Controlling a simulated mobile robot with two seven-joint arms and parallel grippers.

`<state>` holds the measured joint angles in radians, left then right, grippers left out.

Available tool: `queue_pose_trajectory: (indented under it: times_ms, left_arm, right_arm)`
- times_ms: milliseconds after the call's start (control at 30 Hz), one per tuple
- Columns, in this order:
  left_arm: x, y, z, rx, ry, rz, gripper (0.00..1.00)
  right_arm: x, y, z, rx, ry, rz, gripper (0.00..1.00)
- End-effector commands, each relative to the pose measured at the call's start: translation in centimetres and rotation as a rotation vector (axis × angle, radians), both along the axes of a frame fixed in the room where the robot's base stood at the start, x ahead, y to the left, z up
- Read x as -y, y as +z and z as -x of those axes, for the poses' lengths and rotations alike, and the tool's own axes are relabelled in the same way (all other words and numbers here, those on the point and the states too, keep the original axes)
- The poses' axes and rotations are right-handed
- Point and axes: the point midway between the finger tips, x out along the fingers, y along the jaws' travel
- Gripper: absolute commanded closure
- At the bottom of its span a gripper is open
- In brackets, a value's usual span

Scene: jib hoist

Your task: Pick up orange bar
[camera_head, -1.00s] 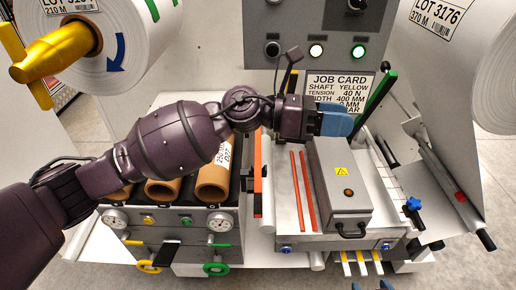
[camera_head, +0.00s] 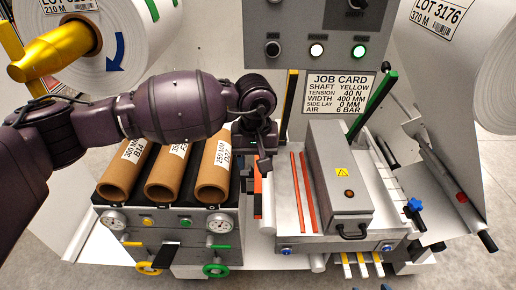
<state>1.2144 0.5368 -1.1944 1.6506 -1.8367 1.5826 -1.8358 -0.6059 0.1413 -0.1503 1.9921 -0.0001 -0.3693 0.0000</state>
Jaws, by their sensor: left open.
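An orange bar (camera_head: 257,184) stands along the left side of the grey table, partly hidden behind my left gripper. My left gripper (camera_head: 264,164) points down over the bar's upper part, with its jaws open. I cannot tell whether the fingers touch the bar or straddle it. Two thin red-orange strips (camera_head: 302,190) lie side by side on the table top, right of the gripper. My right gripper is not in view.
A grey box with a yellow warning label (camera_head: 341,172) and a handle sits on the table (camera_head: 286,218). Several brown tubes (camera_head: 213,180) lie in a rack at left. A green-handled lever (camera_head: 377,100) rises behind the box. Large white rolls hang at both upper corners.

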Motion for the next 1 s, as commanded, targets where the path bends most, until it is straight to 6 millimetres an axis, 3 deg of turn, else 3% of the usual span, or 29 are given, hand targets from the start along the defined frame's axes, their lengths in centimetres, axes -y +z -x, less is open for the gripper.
queue_pose_trajectory:
  times_ms: [300, 567, 833, 1000]
  left_arm:
    - [0.1, -4.6, 0.1, -0.005, 0.002, 0.003, 0.49]
    - [0.3, -6.0, 0.2, -0.003, 0.002, 0.004, 0.49]
    - [0.7, -9.7, 0.5, -0.005, 0.003, 0.004, 0.49]
    - [0.7, -10.4, 0.4, -0.002, 0.003, 0.005, 0.49]
  right_arm:
    - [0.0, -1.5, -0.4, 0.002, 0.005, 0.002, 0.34]
    - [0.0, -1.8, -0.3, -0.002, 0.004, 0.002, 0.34]
    - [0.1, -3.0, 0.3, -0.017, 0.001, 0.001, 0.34]
    - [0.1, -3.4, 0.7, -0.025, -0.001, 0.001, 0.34]
